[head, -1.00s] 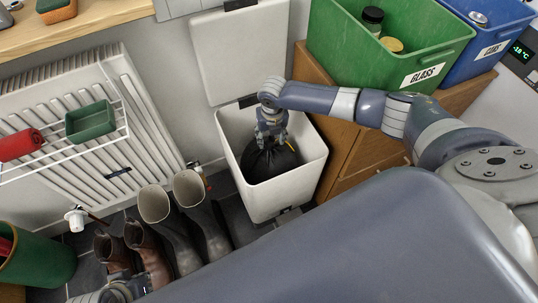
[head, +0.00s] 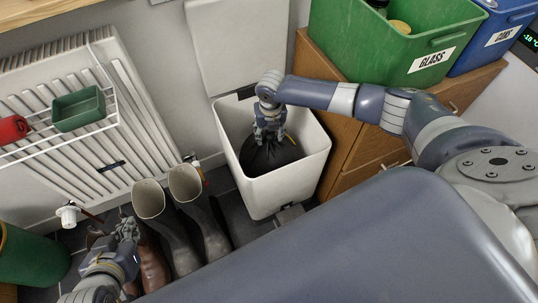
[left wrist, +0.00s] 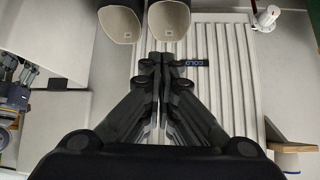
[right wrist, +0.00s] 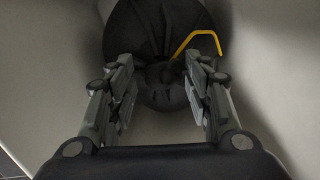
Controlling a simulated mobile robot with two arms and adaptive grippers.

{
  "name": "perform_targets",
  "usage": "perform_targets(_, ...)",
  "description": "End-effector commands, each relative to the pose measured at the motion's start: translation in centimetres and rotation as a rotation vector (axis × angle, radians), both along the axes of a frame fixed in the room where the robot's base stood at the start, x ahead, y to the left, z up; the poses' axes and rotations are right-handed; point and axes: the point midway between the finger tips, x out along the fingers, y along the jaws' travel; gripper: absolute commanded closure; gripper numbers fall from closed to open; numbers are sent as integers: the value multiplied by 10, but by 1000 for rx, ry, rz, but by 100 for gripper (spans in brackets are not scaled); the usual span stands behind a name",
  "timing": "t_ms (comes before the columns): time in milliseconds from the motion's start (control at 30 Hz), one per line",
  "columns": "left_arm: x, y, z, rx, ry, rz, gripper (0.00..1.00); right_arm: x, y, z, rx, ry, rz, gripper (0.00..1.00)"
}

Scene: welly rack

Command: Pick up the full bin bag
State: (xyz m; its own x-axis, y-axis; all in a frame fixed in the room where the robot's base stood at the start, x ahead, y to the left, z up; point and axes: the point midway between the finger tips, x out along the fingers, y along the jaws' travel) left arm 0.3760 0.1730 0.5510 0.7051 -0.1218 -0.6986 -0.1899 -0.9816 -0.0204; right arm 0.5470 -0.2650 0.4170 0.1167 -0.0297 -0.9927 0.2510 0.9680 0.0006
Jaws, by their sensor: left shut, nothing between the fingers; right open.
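The full black bin bag (head: 272,156) sits inside the white bin (head: 251,196), whose lid (head: 237,52) stands open against the wall. My right gripper (head: 270,138) reaches down into the bin over the bag's top. In the right wrist view its open fingers (right wrist: 161,92) stand either side of the bag's gathered neck (right wrist: 160,74), and a yellow tie (right wrist: 200,40) sticks up at the right. I cannot tell whether the fingers touch the bag. My left gripper (head: 127,232) is shut and empty beside the boots; its closed fingers show in the left wrist view (left wrist: 160,62).
Grey wellies (head: 184,225) and brown boots (head: 152,262) stand left of the bin. A radiator (head: 90,130) with a wire rack and green tray (head: 79,109) is behind. A green glass box (head: 385,45) and blue cans box (head: 492,40) stand on a wooden cabinet (head: 350,140).

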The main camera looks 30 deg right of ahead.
Motion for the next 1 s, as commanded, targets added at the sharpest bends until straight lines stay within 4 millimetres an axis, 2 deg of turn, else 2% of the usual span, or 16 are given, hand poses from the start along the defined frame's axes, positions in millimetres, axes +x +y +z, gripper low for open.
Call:
perform_targets(200,31,-12,26,-43,-190,-15,100,1,0,-9,0,0,0,54)
perform_targets(500,60,-26,71,-102,-445,-31,100,1,-1,-18,-1,1,0,54)
perform_targets(733,69,-31,94,-130,-560,-38,100,2,-1,-21,-1,1,0,54)
perform_targets(1000,69,-32,97,-133,-571,-39,100,2,-1,-21,-1,1,0,54)
